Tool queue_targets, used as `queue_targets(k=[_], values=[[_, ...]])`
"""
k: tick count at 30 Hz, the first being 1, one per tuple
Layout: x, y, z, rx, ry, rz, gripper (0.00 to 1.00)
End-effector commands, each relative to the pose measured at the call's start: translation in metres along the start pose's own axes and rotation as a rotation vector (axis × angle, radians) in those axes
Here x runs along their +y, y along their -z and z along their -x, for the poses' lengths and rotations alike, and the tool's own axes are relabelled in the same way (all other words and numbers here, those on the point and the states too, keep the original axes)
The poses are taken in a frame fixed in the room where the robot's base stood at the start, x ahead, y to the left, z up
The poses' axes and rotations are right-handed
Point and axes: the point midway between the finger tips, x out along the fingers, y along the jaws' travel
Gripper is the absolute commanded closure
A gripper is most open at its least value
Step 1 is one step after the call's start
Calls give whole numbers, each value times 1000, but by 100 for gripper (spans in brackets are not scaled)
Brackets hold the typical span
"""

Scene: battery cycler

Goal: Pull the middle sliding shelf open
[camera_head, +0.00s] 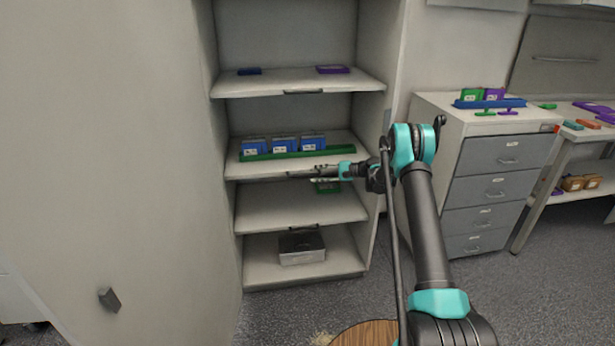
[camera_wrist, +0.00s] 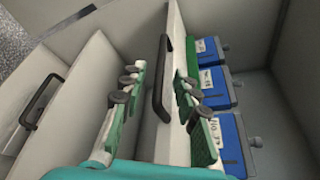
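The middle sliding shelf (camera_head: 236,173) is in the open cabinet in the head view. It carries a green rack with several blue battery units. Its front edge and black handle (camera_wrist: 161,80) run upright through the wrist view. My gripper (camera_head: 296,175) is in front of this edge, reaching in from the right, and partly hides the handle in the head view. In the wrist view my gripper (camera_wrist: 158,74) is open, with one finger on each side of the handle. I see no clear contact with it.
An upper shelf (camera_head: 290,84) and a lower shelf (camera_head: 300,207) lie above and below; the lower one's handle (camera_wrist: 42,100) shows at the wrist view's left. A metal box (camera_head: 301,248) sits at the bottom. The cabinet door (camera_head: 110,180) stands left, a drawer unit (camera_head: 480,190) right.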

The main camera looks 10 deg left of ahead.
Motion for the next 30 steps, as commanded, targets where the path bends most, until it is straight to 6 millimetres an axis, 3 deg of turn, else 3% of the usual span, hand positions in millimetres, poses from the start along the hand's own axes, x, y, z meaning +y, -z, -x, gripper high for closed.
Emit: queue_targets(k=[3,9,20,27,30], values=[[0,-1,-20,-2,-1,1,69],[0,0,-39,0,0,1,69],[0,0,-44,0,0,0,69],[0,0,-43,0,0,0,98],[0,0,-43,0,0,0,100]])
